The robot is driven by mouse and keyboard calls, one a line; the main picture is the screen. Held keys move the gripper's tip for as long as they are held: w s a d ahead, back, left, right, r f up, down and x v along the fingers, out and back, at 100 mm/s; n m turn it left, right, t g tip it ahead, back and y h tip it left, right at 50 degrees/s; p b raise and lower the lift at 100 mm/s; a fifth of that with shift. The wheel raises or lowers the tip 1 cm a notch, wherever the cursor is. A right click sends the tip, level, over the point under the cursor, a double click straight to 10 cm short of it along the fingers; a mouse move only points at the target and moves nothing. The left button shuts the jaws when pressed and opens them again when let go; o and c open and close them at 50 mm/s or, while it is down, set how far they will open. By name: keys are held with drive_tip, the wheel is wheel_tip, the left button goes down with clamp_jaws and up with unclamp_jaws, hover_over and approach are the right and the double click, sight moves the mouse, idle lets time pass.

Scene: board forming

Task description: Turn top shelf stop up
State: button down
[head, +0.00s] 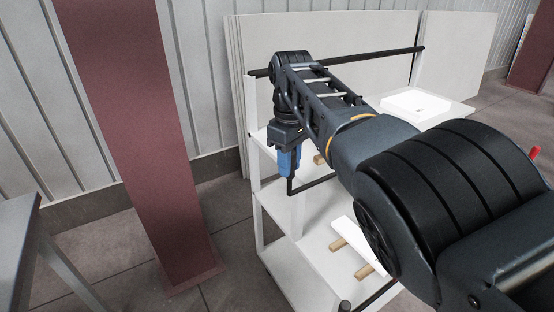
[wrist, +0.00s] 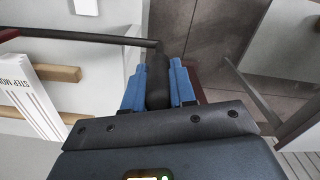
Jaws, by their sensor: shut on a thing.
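A black shelf stop bar (head: 316,183) lies along the front of a white shelf rack (head: 251,105), below its upper shelf. It also shows in the wrist view as a dark bar (wrist: 80,36) running from the left edge to my gripper. My gripper (head: 288,162), with blue fingers pointing down, is at the bar's left end. In the wrist view the two blue fingers (wrist: 158,85) are shut on the dark end piece of the bar. My arm hides much of the rack's right side and the bar's far end.
Another black bar (head: 385,55) runs along the rack's top, and a lower one (head: 377,296) is near the bottom. A white slab (head: 415,103) lies at right. Wooden strips (head: 338,244) lie on a lower shelf. A dark red column (head: 140,140) stands left.

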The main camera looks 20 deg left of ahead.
drive_tip(key=shift+a, duration=0.2)
drive_tip(key=c, duration=0.9)
unclamp_jaws()
wheel_tip(320, 180, up, 8)
drive_tip(key=shift+w+f+b, duration=0.1)
drive_tip(key=shift+f+b, duration=0.05)
drive_tip(key=shift+b, duration=0.25)
